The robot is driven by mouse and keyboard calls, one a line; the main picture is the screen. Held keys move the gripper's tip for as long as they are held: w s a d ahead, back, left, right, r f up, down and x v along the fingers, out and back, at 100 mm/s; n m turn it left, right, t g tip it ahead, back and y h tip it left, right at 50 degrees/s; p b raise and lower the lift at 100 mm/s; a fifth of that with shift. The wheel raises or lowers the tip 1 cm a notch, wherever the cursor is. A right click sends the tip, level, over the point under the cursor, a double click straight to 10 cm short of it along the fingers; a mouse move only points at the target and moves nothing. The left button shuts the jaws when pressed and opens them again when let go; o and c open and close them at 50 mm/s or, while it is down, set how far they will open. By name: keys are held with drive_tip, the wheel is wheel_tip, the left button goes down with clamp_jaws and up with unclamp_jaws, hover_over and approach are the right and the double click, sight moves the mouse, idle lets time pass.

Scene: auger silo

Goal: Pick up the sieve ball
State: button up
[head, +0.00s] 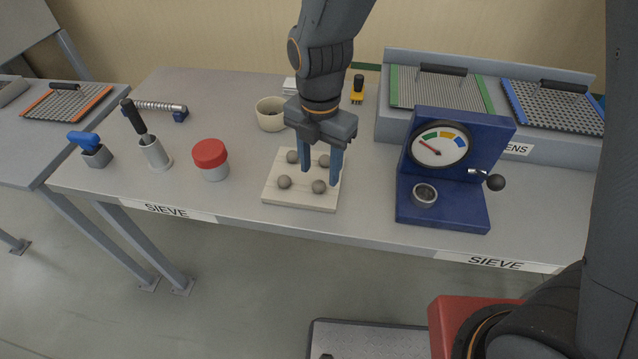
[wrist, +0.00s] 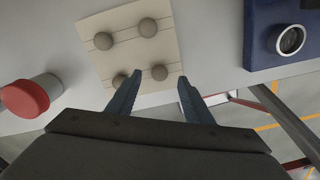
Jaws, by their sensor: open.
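Several small grey-brown balls rest on a pale wooden board (head: 300,202) near the front of the table. In the head view these are the far-left ball (head: 292,157), near-left ball (head: 284,182), near-right ball (head: 319,187) and far-right ball (head: 325,161). My gripper (head: 321,176) is open and empty, pointing down over the board's right side. In the wrist view my gripper (wrist: 160,80) has the near-right ball (wrist: 159,72) in line between its fingertips. The near-left ball (wrist: 119,81) lies just left of the left finger. I cannot tell the exact height above the balls.
A blue gauge stand (head: 440,212) stands right of the board. A red-lidded jar (head: 210,158) and a metal cylinder with a black handle (head: 154,152) stand left. A cream bowl (head: 269,115) is behind. A grey rack (head: 388,128) holds sieves at the back right.

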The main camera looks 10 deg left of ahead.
sight(319, 182)
drive_tip(key=shift+s+f+p, duration=0.1)
drive_tip(key=shift+f+p, duration=0.55)
drive_tip(key=shift+f, duration=1.45)
drive_tip(key=c, duration=1.1)
